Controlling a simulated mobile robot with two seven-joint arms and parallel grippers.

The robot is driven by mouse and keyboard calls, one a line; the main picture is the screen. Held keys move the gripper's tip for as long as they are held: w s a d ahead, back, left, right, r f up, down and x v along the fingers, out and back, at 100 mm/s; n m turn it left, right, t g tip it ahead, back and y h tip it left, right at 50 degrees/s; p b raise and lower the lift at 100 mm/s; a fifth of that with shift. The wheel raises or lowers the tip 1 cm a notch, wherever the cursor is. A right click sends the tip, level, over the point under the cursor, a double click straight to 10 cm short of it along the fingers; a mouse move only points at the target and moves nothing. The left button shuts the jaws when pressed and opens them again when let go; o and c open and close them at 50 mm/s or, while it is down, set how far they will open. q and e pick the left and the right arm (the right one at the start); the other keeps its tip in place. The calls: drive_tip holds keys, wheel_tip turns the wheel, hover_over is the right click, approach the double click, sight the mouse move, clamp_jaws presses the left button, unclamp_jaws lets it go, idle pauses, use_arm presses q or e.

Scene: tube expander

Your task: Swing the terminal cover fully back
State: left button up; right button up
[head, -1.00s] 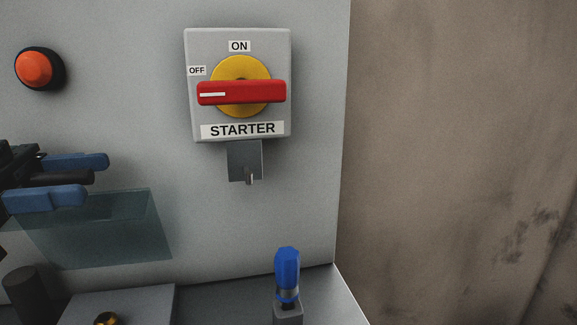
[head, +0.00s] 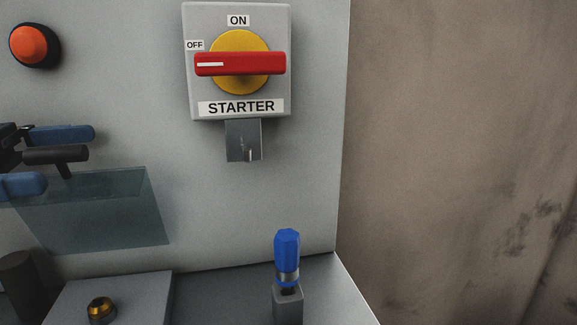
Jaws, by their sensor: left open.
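The terminal cover (head: 105,212) is a translucent teal panel low on the left of the grey cabinet front in the head view. A dark bar-shaped handle (head: 60,154) on a short stem stands at its upper edge. My left gripper (head: 58,160) comes in from the left, with one blue finger above the handle and one below it. The fingers are apart, with visible gaps to the bar. The lower finger overlaps the cover's upper left part in the picture. The cover's left end is partly hidden or out of frame. My right gripper is not in view.
An orange button (head: 34,45) is above the gripper. The STARTER switch (head: 240,64), with a red handle, has a grey bracket (head: 243,140) below. A blue-handled part (head: 287,255), a brass fitting (head: 101,309) and a dark cylinder (head: 20,284) stand lower down. The panel between cover and bracket is clear.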

use_arm(q)
drive_tip(key=shift+s+a+f+b, duration=0.1)
drive_tip(key=shift+a+f+b, duration=0.2)
drive_tip(key=shift+a+b, duration=0.6)
drive_tip(key=shift+a, duration=0.05)
drive_tip(key=shift+b+v, duration=1.05)
drive_tip(key=shift+v, duration=0.15)
drive_tip(key=shift+s+a+r, duration=0.2)
drive_tip(key=shift+a+r, duration=0.1)
drive_tip(key=shift+a, duration=0.05)
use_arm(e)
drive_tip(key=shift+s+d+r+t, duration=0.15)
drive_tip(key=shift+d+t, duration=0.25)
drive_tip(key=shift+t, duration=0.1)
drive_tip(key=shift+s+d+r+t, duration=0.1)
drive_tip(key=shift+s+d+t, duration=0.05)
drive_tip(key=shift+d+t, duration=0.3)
use_arm(q)
drive_tip(key=shift+c, duration=0.2)
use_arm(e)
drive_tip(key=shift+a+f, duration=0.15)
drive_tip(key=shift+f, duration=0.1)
